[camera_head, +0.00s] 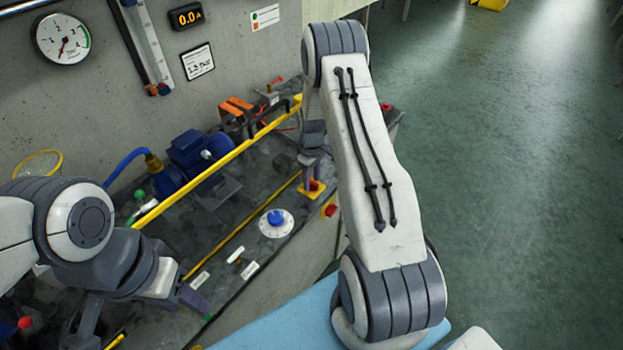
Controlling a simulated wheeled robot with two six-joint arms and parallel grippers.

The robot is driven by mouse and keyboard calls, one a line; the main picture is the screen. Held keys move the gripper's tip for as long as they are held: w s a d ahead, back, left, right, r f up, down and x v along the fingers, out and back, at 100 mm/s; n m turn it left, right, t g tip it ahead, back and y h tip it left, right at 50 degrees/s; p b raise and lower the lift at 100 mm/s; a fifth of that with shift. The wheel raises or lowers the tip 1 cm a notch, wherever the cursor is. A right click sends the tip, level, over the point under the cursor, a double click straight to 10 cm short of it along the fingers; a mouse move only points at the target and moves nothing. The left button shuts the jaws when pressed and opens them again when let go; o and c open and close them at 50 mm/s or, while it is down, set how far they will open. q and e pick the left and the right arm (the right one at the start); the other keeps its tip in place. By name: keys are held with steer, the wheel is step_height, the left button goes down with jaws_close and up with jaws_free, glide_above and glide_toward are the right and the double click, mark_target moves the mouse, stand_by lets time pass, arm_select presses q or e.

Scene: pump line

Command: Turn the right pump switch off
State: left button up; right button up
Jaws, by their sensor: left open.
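A blue dial on a white disc (277,221) lies behind the white part. A yellow rail (225,160) crosses the bench before a blue pump motor (193,152). A gauge (62,39) and a display (185,17) hang on the wall. Green floor (480,130) is open at right.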

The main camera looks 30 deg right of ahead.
mark_target(311, 182)
arm_select(q)
step_height(311, 182, down, 2)
steer(key=shift+f+b, duration=0.1)
steer(key=shift+b, duration=0.9)
arm_select(e)
step_height(311, 182, up, 10)
steer(key=shift+r, duration=0.25)
